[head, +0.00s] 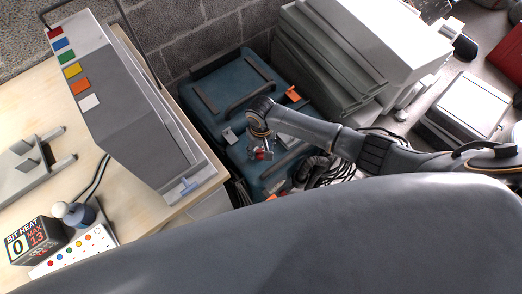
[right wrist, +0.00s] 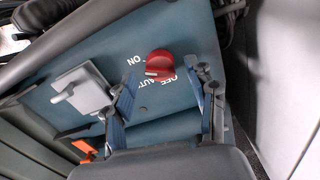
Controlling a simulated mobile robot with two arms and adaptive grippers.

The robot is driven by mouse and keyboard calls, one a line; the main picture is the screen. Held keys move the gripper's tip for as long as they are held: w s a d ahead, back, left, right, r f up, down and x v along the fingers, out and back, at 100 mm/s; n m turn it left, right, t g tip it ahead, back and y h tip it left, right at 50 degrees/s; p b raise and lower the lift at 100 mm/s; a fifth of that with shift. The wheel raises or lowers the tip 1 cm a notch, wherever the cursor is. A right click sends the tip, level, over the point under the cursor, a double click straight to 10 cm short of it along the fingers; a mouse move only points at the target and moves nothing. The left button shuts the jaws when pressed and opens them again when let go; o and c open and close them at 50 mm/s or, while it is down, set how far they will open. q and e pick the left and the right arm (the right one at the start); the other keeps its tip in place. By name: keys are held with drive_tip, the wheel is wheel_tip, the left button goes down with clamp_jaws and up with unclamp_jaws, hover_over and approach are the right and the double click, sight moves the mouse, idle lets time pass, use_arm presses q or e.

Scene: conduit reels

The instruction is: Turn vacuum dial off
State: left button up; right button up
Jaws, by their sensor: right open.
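The blue vacuum (head: 205,119) stands on the floor between the wooden desk and the pale cabinets. In the head view my right gripper (head: 262,152) hangs over the vacuum, partly covering the dial. My left gripper is out of view.
A grey latch (right wrist: 82,92) and an orange clip (right wrist: 84,148) sit beside the dial panel. Black hoses (head: 325,170) lie right of the vacuum. The wooden desk (head: 25,95) with a grey machine (head: 140,120) borders it on the left. Stacked grey cases (head: 320,60) stand behind.

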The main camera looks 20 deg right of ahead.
drive_tip(key=shift+f, duration=0.85)
drive_tip(key=c, duration=1.1)
drive_tip(key=shift+c, duration=0.3)
